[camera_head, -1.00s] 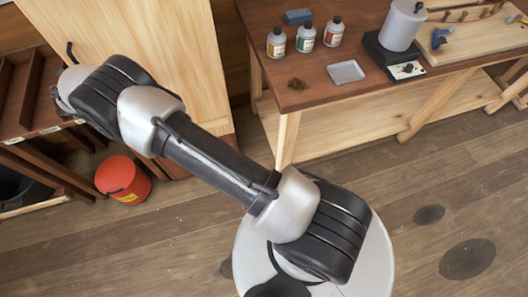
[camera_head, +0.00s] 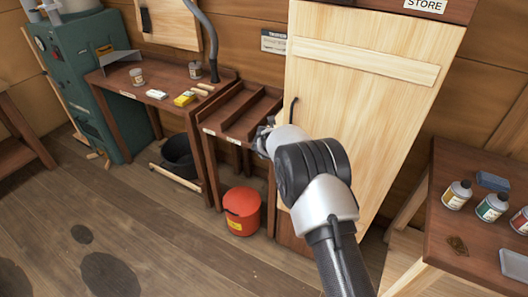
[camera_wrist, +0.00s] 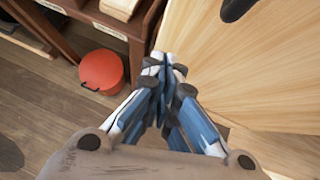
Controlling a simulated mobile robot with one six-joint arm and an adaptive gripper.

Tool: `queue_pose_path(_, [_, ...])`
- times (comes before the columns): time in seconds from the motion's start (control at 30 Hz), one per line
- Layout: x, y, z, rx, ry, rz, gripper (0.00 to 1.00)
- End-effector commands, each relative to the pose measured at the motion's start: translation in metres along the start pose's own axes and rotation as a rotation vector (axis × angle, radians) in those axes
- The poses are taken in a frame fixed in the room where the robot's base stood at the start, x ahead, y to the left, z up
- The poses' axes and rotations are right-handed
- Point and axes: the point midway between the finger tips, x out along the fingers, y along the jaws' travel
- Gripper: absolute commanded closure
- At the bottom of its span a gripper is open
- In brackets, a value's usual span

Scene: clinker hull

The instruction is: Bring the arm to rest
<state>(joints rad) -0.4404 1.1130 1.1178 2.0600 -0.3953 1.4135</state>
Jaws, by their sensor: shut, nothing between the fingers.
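My arm reaches up from the bottom of the head view, its dark and silver links bent toward the store cupboard. My gripper (camera_head: 264,137) is at its end, partly hidden by the wrist, in front of the cupboard door's left edge. In the wrist view my gripper (camera_wrist: 163,75) has its blue and grey fingers drawn together, with nothing between them. The pale wooden cupboard door (camera_head: 375,100) has a dark handle (camera_head: 293,111) close to the gripper; I cannot tell whether they touch. The door (camera_wrist: 260,65) also fills the right of the wrist view.
An orange-red bucket (camera_head: 242,212) stands on the floor below the gripper. A slotted brown rack (camera_head: 240,112) and a workbench (camera_head: 125,82) are to the left. A table (camera_head: 450,225) with bottles stands at right.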

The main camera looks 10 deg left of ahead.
Motion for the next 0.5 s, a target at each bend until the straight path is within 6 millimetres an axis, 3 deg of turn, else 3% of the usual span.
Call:
queue_pose_path(0.03, [-0.018,0.007,0.005,-0.005,-0.006,0.008,1.00])
queue_pose_path(0.2, [-0.053,0.013,0.004,-0.003,-0.003,0.006,1.00])
queue_pose_path(0.5, [-0.088,0.019,0.001,-0.001,0.000,0.005,1.00])
